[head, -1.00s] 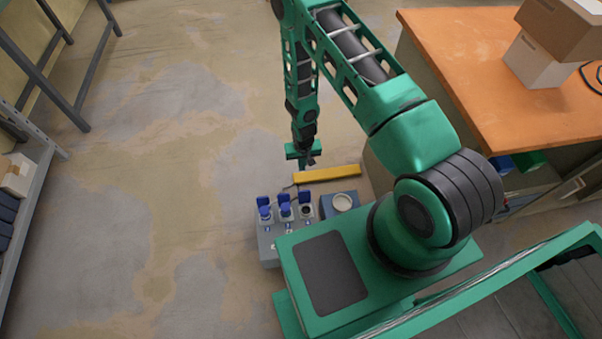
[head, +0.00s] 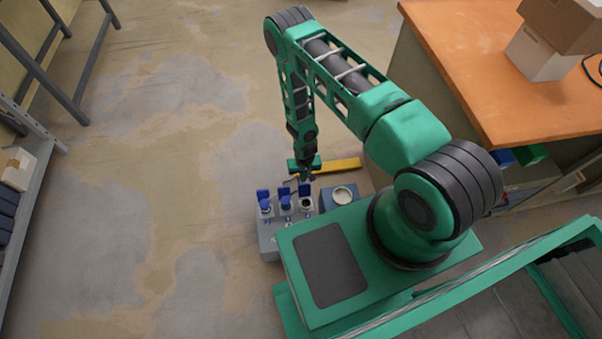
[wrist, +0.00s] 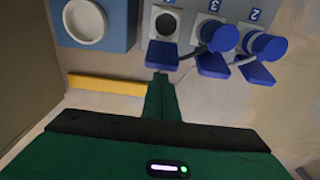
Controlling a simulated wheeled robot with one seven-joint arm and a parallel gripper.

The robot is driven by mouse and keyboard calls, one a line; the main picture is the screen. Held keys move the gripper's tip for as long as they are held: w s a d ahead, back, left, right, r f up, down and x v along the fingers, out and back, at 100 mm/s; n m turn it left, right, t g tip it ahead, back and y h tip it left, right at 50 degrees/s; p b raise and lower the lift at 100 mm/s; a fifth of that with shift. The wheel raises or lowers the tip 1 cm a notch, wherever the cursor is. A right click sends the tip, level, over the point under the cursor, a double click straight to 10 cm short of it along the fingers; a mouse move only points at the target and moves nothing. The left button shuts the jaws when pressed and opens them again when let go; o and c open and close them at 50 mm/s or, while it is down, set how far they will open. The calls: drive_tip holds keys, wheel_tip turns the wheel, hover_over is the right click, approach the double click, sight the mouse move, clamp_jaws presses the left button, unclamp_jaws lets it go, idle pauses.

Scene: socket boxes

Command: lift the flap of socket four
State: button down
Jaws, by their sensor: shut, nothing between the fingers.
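The grey socket box (head: 268,238) stands on the floor in front of my base, with a row of sockets with blue flaps. The socket at the row's end (wrist: 166,22), beside the label 3 socket, shows an empty dark round opening; its own label is out of view. Its blue flap (wrist: 163,54) stands raised off the opening, and the flap also shows in the head view (head: 305,189). The neighbouring sockets hold blue plugs (wrist: 222,37) under raised flaps. My gripper (head: 306,177) is shut and empty, its tip (wrist: 161,76) close to that flap's edge; I cannot tell if they touch.
A blue box with a round white top (wrist: 85,22) stands beside the socket box. A yellow bar (head: 336,166) lies on the floor behind my gripper. An orange-topped workbench (head: 460,60) is at the right. The floor to the left is clear.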

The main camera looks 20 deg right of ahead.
drive_tip(key=shift+s, duration=0.1)
drive_tip(key=shift+s+a+r, duration=0.15)
drive_tip(key=shift+s, duration=0.45)
drive_tip(key=shift+s+a+r, duration=0.1)
drive_tip(key=shift+s+r, duration=0.05)
drive_tip(key=shift+s, duration=0.45)
drive_tip(key=shift+w, duration=0.15)
drive_tip(key=w+d+r, duration=0.1)
drive_tip(key=w+r, duration=0.1)
drive_tip(key=w, duration=0.3)
wheel_tip(320, 180, up, 9)
drive_tip(key=s, duration=0.2)
drive_tip(key=shift+a, duration=0.2)
